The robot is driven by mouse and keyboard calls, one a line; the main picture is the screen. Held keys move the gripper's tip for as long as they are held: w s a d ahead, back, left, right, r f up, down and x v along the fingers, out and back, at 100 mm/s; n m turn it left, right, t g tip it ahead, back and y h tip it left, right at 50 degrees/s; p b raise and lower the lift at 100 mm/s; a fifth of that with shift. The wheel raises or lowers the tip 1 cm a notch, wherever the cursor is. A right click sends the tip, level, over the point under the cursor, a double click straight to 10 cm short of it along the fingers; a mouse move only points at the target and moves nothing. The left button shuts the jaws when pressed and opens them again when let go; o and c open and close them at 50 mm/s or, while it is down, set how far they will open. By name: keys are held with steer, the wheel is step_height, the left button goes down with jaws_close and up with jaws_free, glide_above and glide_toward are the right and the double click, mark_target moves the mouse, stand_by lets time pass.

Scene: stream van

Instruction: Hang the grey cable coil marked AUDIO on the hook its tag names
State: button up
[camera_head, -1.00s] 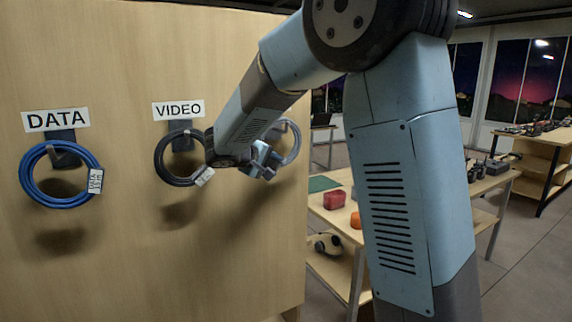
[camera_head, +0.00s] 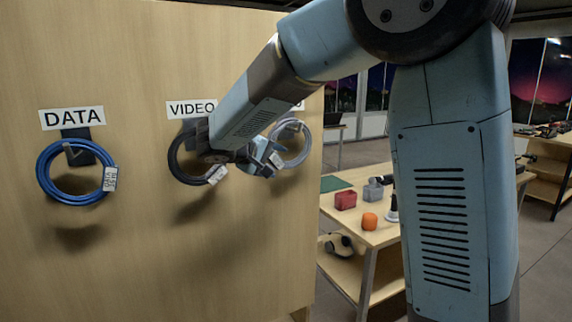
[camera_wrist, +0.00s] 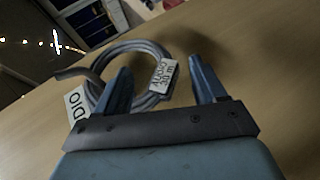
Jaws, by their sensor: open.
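The grey cable coil (camera_head: 303,158) hangs at the board's right side, at the hook (camera_head: 291,125) under a sign mostly hidden by my arm. In the wrist view the grey coil (camera_wrist: 150,48) carries a white tag (camera_wrist: 160,77) reading AUDIO, and the hook's prong (camera_wrist: 72,72) shows at its left side. Part of the sign (camera_wrist: 76,103) there shows the letters DIO. My gripper (camera_wrist: 160,64) is open, its fingers apart on either side of the tag. The left finger overlaps the coil in view; I cannot tell whether it touches. My gripper also shows in the head view (camera_head: 264,160).
A blue coil (camera_head: 50,187) hangs under the DATA sign (camera_head: 71,118). A black coil (camera_head: 174,165) hangs under the VIDEO sign (camera_head: 190,108), close to my forearm. A wooden table (camera_head: 384,237) with a red bin (camera_head: 345,200) and an orange object (camera_head: 369,221) stands to the right.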

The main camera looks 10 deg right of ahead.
steer(key=a+f+v, duration=0.1)
steer(key=v, duration=0.9)
steer(key=s+d, duration=0.3)
steer(key=s, duration=0.4)
stand_by(0.4)
steer(key=shift+r, duration=0.1)
steer(key=s+d+f+m+g+y, duration=0.1)
steer(key=s+d+f+m+y, duration=0.2)
steer(key=s+d, duration=0.6)
steer(key=s+d+f+m+g+y, duration=0.2)
steer(key=s+d+y, duration=0.4)
steer(key=s+d, duration=0.4)
steer(key=shift+d+f+m, duration=0.55)
steer(key=shift+f+m, duration=0.15)
steer(key=shift+m, duration=0.2)
stand_by(1.1)
